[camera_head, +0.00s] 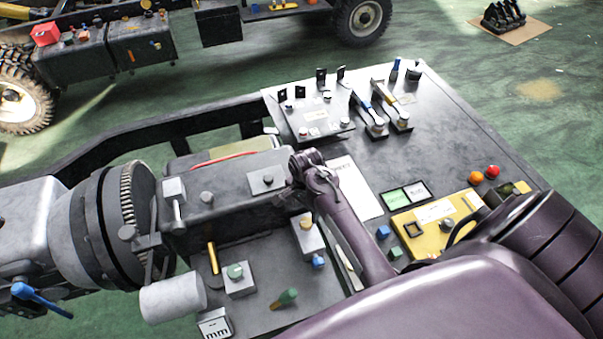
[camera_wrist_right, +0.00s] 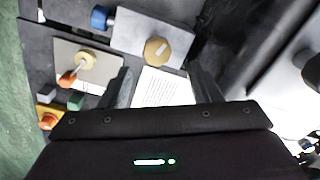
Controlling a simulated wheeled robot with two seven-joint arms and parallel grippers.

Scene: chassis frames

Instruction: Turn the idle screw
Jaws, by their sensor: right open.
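A brass slotted screw head (camera_head: 306,222) sits on a light grey block (camera_head: 310,242) on the dark panel; I take it for the idle screw. In the right wrist view the round brass screw (camera_wrist_right: 156,50) shows face-on with a pale slot, above the gap between the fingers. My right gripper (camera_head: 308,163) is over the panel, just behind the screw in the head view. Its two fingers (camera_wrist_right: 161,84) stand wide apart with nothing between them, and the screw is not between the tips. My left gripper does not show.
A blue knob (camera_head: 319,262) is on the same block. A brass lever (camera_head: 212,258) and green knobs stand to the left. A printed sheet (camera_head: 355,188), a yellow box (camera_head: 436,224) and blue-handled levers lie right and behind. A large grey housing (camera_head: 70,225) fills the left.

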